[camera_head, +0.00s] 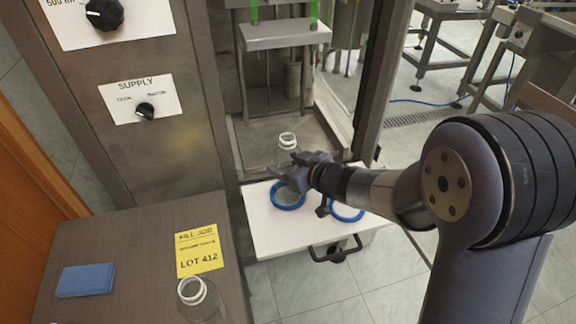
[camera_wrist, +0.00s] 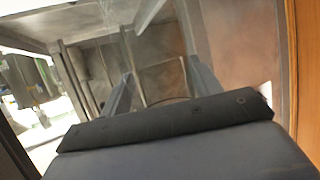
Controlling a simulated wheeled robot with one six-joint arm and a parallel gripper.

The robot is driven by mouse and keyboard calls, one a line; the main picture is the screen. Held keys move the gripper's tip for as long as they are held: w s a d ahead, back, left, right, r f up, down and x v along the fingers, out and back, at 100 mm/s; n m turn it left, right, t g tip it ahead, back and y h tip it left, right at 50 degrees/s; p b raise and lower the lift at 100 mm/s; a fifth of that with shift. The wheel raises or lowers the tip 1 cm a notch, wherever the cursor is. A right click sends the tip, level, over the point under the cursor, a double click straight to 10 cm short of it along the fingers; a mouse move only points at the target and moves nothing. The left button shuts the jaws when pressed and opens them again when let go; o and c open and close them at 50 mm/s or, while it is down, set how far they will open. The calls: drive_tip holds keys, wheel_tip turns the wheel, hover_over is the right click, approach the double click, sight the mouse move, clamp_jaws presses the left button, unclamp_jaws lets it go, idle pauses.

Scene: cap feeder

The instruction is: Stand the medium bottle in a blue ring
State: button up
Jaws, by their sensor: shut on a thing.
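A clear bottle with a white neck (camera_head: 287,140) is upright at my gripper (camera_head: 297,172) in the head view. My gripper is shut on it, and its fingers hide part of the body. I take it for the medium bottle, though its size is hard to judge. The left blue ring (camera_head: 287,207) lies on the white shelf, just below the gripper. The right blue ring (camera_head: 347,217) is partly hidden by my wrist. I cannot tell whether the bottle's base touches the left ring. In the wrist view, the gripper fingers (camera_wrist: 160,88) show, but the bottle is not clear.
The white shelf (camera_head: 268,238) juts out from the machine bay, with a dark handle (camera_head: 335,253) below it. Another clear bottle (camera_head: 197,296) stands on the brown table (camera_head: 130,262) beside a yellow note (camera_head: 199,250) and a blue pad (camera_head: 86,280). A machine post stands right of the bay.

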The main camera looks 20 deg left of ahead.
drive_tip(key=shift+f, duration=0.15)
drive_tip(key=o, duration=0.9)
drive_tip(key=shift+o, duration=0.2)
drive_tip(key=shift+d+r, duration=0.2)
drive_tip(key=shift+r, duration=0.1)
drive_tip(key=p+v, duration=0.2)
drive_tip(key=v, duration=0.9)
drive_tip(key=shift+s+d, duration=0.2)
drive_tip(key=shift+r, duration=0.15)
